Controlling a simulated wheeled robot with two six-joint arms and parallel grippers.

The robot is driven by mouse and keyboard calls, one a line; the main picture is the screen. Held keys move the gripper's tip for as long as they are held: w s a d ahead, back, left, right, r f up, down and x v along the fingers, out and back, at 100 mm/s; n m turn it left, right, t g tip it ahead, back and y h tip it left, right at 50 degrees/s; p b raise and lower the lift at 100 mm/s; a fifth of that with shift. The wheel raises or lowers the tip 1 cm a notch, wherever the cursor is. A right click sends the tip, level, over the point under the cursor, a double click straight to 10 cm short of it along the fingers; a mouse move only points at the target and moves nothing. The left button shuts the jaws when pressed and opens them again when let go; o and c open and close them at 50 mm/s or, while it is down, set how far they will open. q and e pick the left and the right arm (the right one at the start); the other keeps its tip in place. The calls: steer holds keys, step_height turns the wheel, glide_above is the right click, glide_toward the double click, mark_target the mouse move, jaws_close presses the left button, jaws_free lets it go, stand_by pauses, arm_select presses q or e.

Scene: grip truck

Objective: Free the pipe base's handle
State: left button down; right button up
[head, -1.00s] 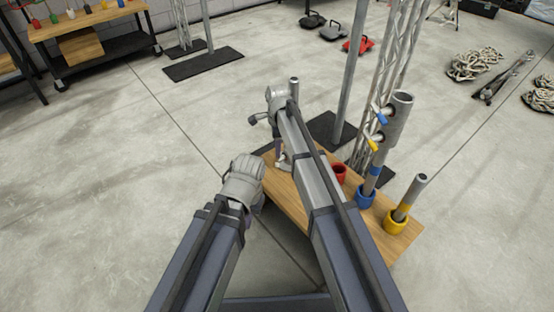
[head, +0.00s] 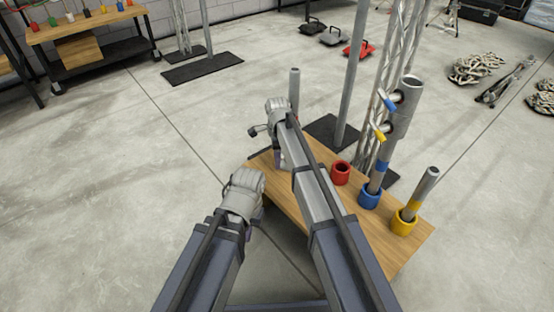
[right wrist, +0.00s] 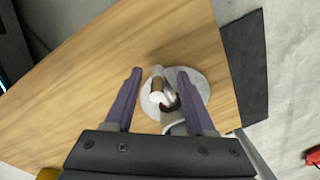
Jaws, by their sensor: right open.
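The pipe base is a pale round disc (right wrist: 202,86) on the wooden table top, with a short upright metal post and a brown-tipped handle piece (right wrist: 157,84) in the right wrist view. My right gripper (right wrist: 159,74) is open, its two purple fingers either side of the post and handle; I cannot tell whether they touch. In the head view a grey pipe (head: 294,88) rises behind my right wrist, which hides the base. My left gripper (head: 259,212) is left of the table, its fingers mostly hidden by its own wrist.
The wooden table (head: 405,247) bears red (head: 341,173), blue (head: 368,196) and yellow (head: 403,222) cups. Pipes stand in the blue and yellow ones. A truss tower (head: 385,85) stands behind.

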steer(key=shift+s, duration=0.1)
jaws_close()
stand_by(0.3)
steer(key=shift+w+a+f+g+h, duration=0.1)
steer(key=shift+w+a+g+h, duration=0.1)
steer(key=shift+w+g+h, duration=0.45)
steer(key=shift+s+f+g+h+b, duration=0.15)
steer(key=shift+g+h+b, duration=0.1)
steer(key=shift+g+b, duration=0.35)
steer(key=shift+s+g+h+b, duration=0.1)
steer(key=shift+g+h+b, duration=0.4)
steer(key=shift+g, duration=0.25)
steer(key=shift+s+g+h, duration=0.2)
steer(key=shift+g+h, duration=0.1)
steer(key=shift+g, duration=0.1)
steer(key=shift+d, duration=0.1)
